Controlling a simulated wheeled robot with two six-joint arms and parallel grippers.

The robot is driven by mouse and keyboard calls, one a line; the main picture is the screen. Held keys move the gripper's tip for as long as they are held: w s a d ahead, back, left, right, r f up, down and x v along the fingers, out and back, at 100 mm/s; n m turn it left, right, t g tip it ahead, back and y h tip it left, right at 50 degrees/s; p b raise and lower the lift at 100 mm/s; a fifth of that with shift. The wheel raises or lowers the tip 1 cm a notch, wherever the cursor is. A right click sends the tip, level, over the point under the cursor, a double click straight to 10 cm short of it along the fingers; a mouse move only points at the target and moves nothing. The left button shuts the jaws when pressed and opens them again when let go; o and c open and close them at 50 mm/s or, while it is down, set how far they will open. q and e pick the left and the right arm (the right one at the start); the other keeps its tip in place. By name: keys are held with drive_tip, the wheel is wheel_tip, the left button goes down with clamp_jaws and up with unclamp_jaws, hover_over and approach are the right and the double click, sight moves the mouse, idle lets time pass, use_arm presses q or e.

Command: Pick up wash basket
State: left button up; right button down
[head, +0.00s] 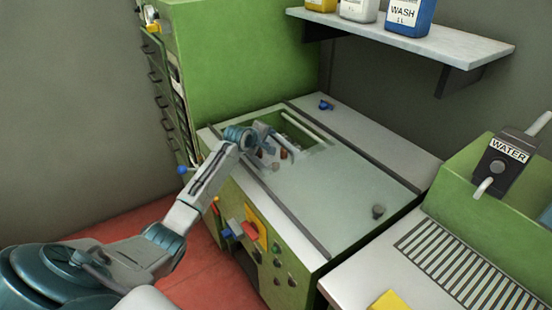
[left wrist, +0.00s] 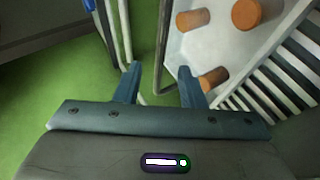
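The wash basket (left wrist: 213,52) shows in the left wrist view as a pale tray with wire rails and slatted sides, holding a few brown corks (left wrist: 192,19). In the head view it sits in the open tank of the green machine, largely hidden by my left gripper (head: 266,146). In the left wrist view my left gripper (left wrist: 159,72) is open, its two blue fingers apart. A bent wire of the basket passes between or just beyond the fingers; I cannot tell whether they touch it. My right gripper is not in view.
A clear lid (head: 335,180) covers much of the machine top, with a dark knob (head: 378,211) on it. A shelf (head: 430,45) with bottles hangs behind. At right stand a slatted drain (head: 465,270) and a green sink unit with a WATER dispenser (head: 505,160).

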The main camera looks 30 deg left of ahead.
sight(273, 138)
use_arm(q)
drive_tip(key=shift+x, duration=3.65)
clamp_jaws()
